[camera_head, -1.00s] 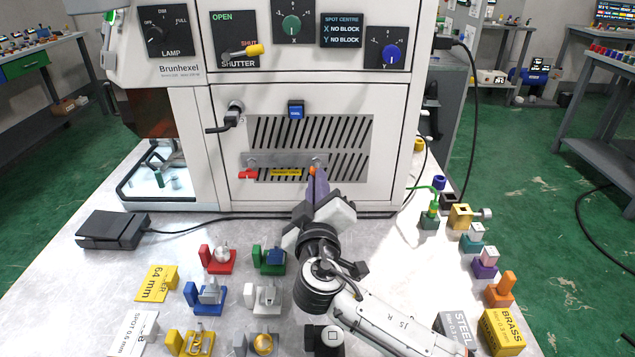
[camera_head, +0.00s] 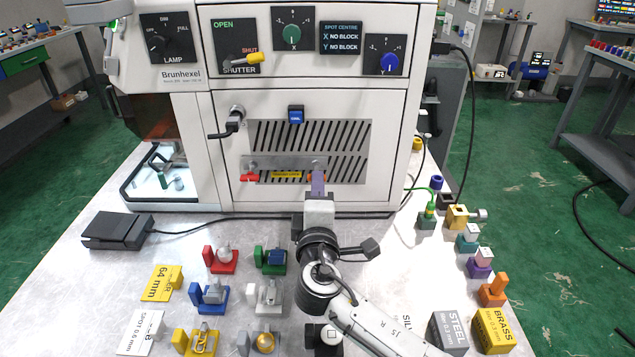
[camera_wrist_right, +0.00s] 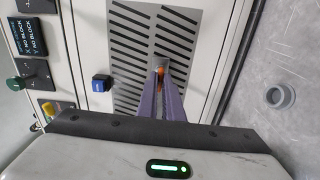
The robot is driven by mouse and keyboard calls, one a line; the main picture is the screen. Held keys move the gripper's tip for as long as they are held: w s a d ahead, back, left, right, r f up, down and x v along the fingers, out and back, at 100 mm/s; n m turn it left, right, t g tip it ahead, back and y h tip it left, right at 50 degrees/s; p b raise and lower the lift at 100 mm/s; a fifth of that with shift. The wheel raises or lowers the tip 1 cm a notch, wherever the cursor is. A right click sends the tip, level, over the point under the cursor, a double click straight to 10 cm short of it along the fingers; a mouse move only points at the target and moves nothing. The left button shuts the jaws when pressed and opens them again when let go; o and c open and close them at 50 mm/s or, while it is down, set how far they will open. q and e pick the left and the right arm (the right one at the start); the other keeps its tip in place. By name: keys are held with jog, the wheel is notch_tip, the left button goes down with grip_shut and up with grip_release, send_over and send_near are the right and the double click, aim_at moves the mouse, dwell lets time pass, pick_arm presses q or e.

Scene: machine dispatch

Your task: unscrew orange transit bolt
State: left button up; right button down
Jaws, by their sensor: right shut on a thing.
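The orange transit bolt (camera_wrist_right: 161,69) sits on the slotted metal transit bracket (camera_head: 288,167) on the white machine's front. In the right wrist view it shows between the tips of my right gripper (camera_wrist_right: 163,78). In the head view the purple fingers of my right gripper (camera_head: 318,178) reach the right end of the bracket and hide most of the bolt. My right gripper is shut on the bolt. My left gripper is not in view.
A blue button (camera_head: 295,115) and a black lever handle (camera_head: 224,130) are above the bracket. Several colored fixtures (camera_head: 220,260) stand on the table in front, with more along its right edge. A black pedal (camera_head: 117,230) lies at left with its cable.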

jog(key=shift+n, duration=0.4)
jog(key=c, duration=1.9)
grip_release()
jog(key=s, duration=1)
jog(key=shift+s, duration=0.15)
